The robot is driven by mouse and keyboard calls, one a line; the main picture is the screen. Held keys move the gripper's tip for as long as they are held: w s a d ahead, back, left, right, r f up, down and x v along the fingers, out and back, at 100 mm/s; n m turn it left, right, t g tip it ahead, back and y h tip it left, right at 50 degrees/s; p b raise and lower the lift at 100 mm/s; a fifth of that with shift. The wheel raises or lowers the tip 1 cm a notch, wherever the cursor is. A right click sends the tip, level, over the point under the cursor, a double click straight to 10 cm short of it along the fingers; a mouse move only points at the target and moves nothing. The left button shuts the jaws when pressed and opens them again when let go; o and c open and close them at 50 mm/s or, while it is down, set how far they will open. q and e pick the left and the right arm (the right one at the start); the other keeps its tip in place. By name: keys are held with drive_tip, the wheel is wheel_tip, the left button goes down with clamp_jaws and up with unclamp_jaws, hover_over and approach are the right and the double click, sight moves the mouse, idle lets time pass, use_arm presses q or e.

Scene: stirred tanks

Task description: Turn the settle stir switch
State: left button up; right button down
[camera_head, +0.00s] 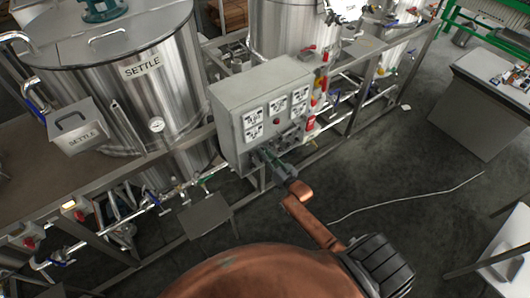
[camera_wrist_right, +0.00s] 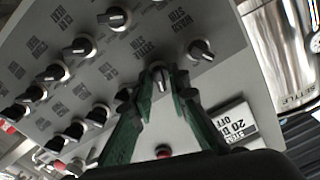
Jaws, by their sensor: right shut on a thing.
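The grey control box (camera_head: 262,110) stands at the middle of the head view. My right gripper (camera_head: 262,154) reaches its lower front edge, among the dark knobs. In the right wrist view, the green fingers of this gripper (camera_wrist_right: 160,82) are shut on a rotary switch (camera_wrist_right: 159,73) with a black and light knob. Small dark labels lie beside it on the panel; one near the held switch seems to read settle stir, upside down. The fingers hide part of the switch's base. My left gripper is not in view.
Several other rotary knobs (camera_wrist_right: 80,47) sit close by, one (camera_wrist_right: 202,49) just right of the held switch. A white sign (camera_wrist_right: 231,124) lies near the right finger. The steel SETTLE tank (camera_head: 135,90) stands left of the box. Open dark floor (camera_head: 390,190) lies to the right.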

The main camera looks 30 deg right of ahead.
drive_tip(key=shift+m, duration=1)
drive_tip(key=shift+f, duration=0.1)
drive_tip(key=c, duration=2.1)
unclamp_jaws()
drive_tip(key=s, duration=0.8)
drive_tip(key=s+d, duration=0.1)
drive_tip(key=s, duration=0.3)
